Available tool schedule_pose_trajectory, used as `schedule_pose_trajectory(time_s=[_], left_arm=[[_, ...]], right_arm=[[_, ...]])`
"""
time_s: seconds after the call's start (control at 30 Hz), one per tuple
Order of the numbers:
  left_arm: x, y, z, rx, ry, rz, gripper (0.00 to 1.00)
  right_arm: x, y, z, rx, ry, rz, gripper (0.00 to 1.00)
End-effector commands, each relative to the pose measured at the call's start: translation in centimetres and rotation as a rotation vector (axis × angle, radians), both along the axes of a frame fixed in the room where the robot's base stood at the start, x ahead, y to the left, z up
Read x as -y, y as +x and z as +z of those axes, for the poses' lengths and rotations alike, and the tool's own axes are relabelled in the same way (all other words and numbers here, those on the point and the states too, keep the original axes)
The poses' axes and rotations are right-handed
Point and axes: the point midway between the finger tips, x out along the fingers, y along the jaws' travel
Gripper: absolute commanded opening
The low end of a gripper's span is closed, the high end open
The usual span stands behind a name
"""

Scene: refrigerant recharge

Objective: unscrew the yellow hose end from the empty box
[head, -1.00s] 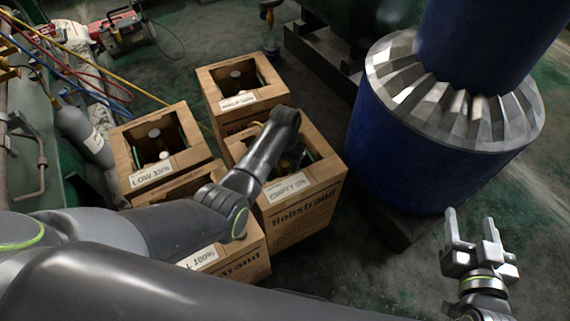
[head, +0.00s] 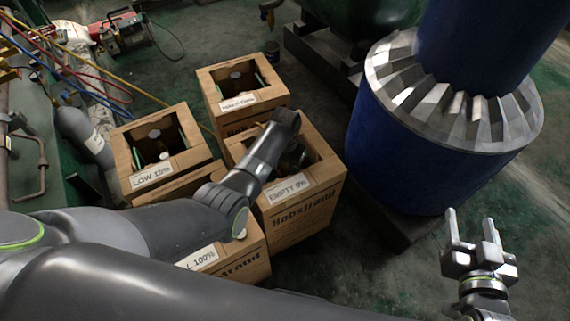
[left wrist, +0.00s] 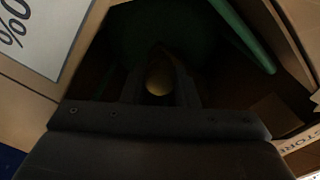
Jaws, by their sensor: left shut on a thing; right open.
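The empty box (head: 303,214) is a brown carton labelled "EMPTY 0%", with an open top, in the middle of the head view. My left arm reaches down into it; the fingertips are hidden there. In the left wrist view my left gripper (left wrist: 160,92) is shut on a small dull-yellow piece (left wrist: 159,76), probably the hose end, above the dark green cylinder (left wrist: 135,35). The view is dark, so its thread cannot be made out. The yellow hose (head: 137,90) runs from the upper left toward the boxes. My right gripper (head: 472,237) is open and empty at the lower right.
Cartons labelled "LOW 15%" (head: 178,160) and "100%" (head: 243,270) stand left of the empty box, and another carton (head: 240,113) behind it. A large blue cylinder (head: 400,165) stands to the right. Floor is clear around my right gripper.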

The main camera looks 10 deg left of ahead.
Motion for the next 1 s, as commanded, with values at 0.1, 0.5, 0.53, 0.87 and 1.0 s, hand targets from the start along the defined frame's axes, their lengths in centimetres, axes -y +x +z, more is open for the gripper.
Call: schedule_pose_trajectory(time_s=[0.1,0.5,0.53,0.87,1.0], left_arm=[[0.0,0.0,0.1,0.0,0.0,0.009,0.05],[0.0,0.0,0.1,0.0,0.0,0.302,0.05],[0.0,0.0,0.1,0.0,0.0,0.31,0.05],[0.0,0.0,0.1,0.0,0.0,0.331,0.05],[0.0,0.0,0.2,0.0,0.0,0.45,0.05]], right_arm=[[0.0,0.0,0.1,0.0,0.0,0.0,0.57],[0.0,0.0,1.6,0.0,0.0,0.0,0.57],[0.0,0.0,1.6,0.0,0.0,0.0,0.57],[0.0,0.0,1.7,0.0,0.0,0.0,0.57],[0.0,0.0,2.3,0.0,0.0,0.0,0.57]])
